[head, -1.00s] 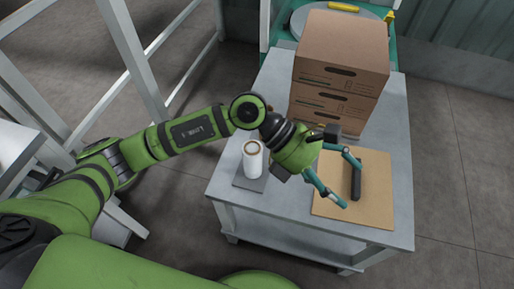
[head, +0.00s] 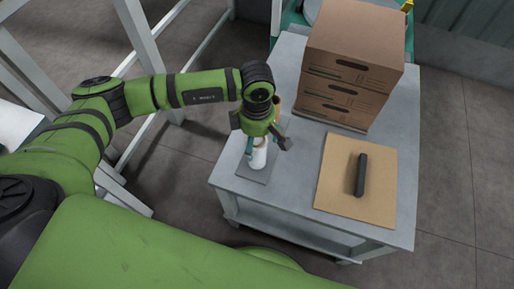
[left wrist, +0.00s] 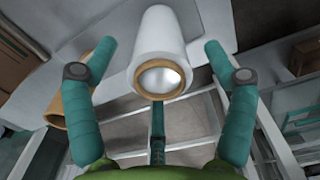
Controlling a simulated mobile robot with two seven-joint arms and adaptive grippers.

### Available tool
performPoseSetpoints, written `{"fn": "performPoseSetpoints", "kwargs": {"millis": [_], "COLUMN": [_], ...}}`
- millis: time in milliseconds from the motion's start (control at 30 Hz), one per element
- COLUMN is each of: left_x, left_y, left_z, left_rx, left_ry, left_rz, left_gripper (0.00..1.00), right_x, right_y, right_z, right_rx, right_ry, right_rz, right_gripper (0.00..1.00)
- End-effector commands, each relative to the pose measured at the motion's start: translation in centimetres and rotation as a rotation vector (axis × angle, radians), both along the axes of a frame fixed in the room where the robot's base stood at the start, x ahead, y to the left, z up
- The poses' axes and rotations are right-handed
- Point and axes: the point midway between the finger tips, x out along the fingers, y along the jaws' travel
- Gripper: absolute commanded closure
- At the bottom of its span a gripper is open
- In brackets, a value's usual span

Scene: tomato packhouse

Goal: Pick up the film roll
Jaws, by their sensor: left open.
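The film roll (head: 259,158) is a white roll standing upright on a dark grey mat (head: 246,172) near the table's left edge. In the left wrist view the roll (left wrist: 166,40) shows a tan core ring at its near end. My left gripper (head: 260,146) is over the roll and hides part of it. In the left wrist view the open teal fingers of my left gripper (left wrist: 158,48) stand on either side of the roll, with gaps visible. My right gripper is in no view.
A brown cardboard tube (head: 277,102) stands just behind the gripper; it also shows in the left wrist view (left wrist: 76,105). Stacked brown cartons (head: 345,75) fill the table's back. A tan board (head: 333,192) bears a black bar (head: 361,175) at right.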

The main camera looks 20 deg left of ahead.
Motion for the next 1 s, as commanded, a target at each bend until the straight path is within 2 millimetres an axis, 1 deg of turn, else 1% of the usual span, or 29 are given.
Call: {"fn": "performPoseSetpoints", "kwargs": {"millis": [100,267,367,400,433,833,1000], "left_x": [0.0,0.0,0.0,0.0,0.0,0.0,0.1], "left_y": [0.0,0.0,0.0,0.0,0.0,-0.1,-0.1], "left_z": [-0.4,-0.4,-0.4,-0.4,-0.4,-0.2,1.0], "left_rx": [-0.001,-0.002,-0.002,-0.002,-0.002,-0.003,-0.004], "left_ry": [-0.001,-0.001,-0.001,-0.001,-0.001,-0.002,-0.004], "left_rz": [-0.001,-0.001,0.000,0.000,0.000,0.000,0.001], "left_gripper": [0.16,0.16,0.52,0.68,0.70,0.70,0.70], "right_x": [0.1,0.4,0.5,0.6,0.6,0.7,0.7], "right_y": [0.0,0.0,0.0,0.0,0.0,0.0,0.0], "right_z": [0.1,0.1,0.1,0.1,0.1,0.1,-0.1], "right_rx": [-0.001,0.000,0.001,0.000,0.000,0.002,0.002], "right_ry": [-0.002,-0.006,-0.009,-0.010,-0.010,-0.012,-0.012], "right_rz": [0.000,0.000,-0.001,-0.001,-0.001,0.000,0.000], "right_gripper": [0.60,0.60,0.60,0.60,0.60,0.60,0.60]}}
